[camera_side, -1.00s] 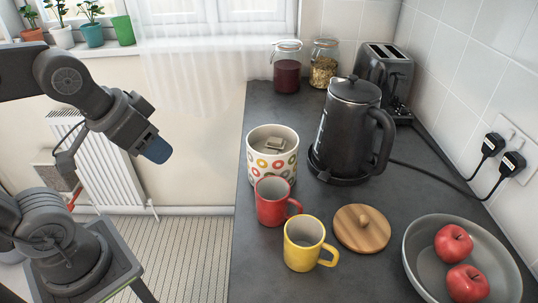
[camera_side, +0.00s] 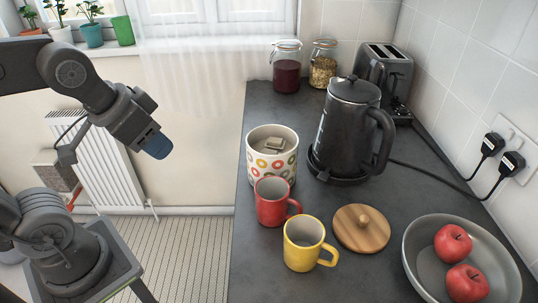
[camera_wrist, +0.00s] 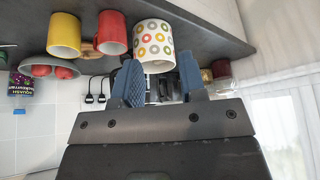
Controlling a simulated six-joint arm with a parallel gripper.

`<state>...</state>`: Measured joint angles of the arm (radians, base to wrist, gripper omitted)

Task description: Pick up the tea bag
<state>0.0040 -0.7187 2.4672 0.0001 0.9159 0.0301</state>
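Pale, squarish tea bags (camera_side: 274,144) lie inside a white canister (camera_side: 270,173) with coloured rings, which stands open on the counter. I cannot tell them apart singly. My gripper (camera_side: 158,147) hangs in the air left of the counter, clear of the canister. In the wrist view its two blue fingers (camera_wrist: 160,62) are apart with nothing held between them.
A red mug (camera_side: 272,203) stands close in front of the canister, with a yellow mug (camera_side: 303,247) nearer. A wooden lid (camera_side: 361,229) lies beside them. A black kettle (camera_side: 347,125) stands right of the canister. Jars (camera_side: 287,75) and a toaster (camera_side: 385,75) are behind. A bowl (camera_side: 420,250) holds apples.

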